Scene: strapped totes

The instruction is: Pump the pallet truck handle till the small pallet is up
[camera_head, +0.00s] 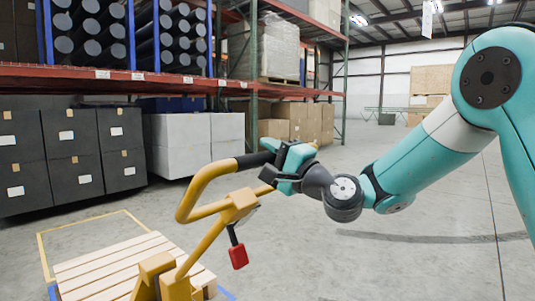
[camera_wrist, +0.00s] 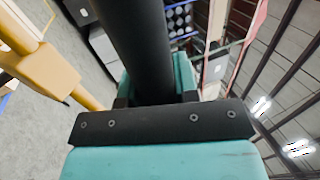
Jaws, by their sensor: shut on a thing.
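The yellow pallet truck handle (camera_head: 189,196) is a loop with a black grip (camera_head: 255,159) along its top. My gripper (camera_head: 288,162) is shut on the black grip at the right end of the loop. In the wrist view the black grip (camera_wrist: 141,45) runs between the teal fingers. A red lever (camera_head: 238,256) hangs below the handle's yellow joint block (camera_head: 241,201). The small wooden pallet (camera_head: 120,266) is at the lower left behind the truck's yellow base (camera_head: 158,275). I cannot tell its height above the floor.
Yellow and blue lines mark the floor around the pallet. Black boxes (camera_head: 75,155) and white boxes (camera_head: 188,140) stand under the orange rack (camera_head: 120,80) at the back left. Open concrete floor (camera_head: 400,255) lies to the right.

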